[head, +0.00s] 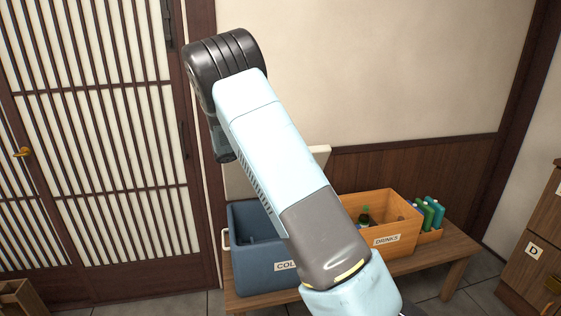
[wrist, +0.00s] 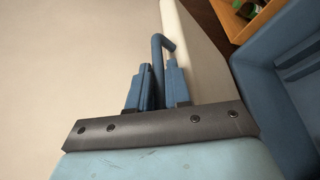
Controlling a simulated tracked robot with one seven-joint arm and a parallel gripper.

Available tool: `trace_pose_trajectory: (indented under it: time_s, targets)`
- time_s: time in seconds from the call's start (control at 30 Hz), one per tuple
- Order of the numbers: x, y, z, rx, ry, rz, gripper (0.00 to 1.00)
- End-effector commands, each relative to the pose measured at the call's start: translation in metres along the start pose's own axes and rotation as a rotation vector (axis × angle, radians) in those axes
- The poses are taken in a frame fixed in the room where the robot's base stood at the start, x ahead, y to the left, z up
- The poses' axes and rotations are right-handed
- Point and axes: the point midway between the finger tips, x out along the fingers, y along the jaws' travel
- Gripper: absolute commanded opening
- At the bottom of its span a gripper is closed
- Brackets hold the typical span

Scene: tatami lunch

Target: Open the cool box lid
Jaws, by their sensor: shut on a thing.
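The blue cool box (head: 238,268) stands on the bench, its label partly hidden behind my arm. Its cream lid (head: 237,181) stands raised at the back of the box, and the box's inside shows. In the wrist view the lid (wrist: 183,45) is seen edge-on beside the open blue box (wrist: 243,75). My gripper (wrist: 156,78) is shut on the lid's blue bent handle (wrist: 158,52), which sits between the two blue fingers. In the head view my arm hides the gripper and the handle.
A wooden drinks crate (head: 404,219) with bottles stands right of the cool box on the low bench (head: 452,263). Several green and blue bottles (head: 429,213) stand beyond it. A wall is behind, a slatted door (head: 110,150) at left, a drawer cabinet (head: 535,245) at right.

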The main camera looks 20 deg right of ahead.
Motion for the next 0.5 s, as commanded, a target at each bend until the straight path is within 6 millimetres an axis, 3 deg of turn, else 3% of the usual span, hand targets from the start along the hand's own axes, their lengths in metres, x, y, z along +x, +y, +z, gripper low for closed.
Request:
trace_pose_trajectory:
  time_s: [0.23,0.5]
  targets:
    - [0.016,0.02,-0.017,-0.01,-0.01,-0.009,0.0]
    - [0.023,0.029,-0.024,-0.011,-0.015,-0.012,0.0]
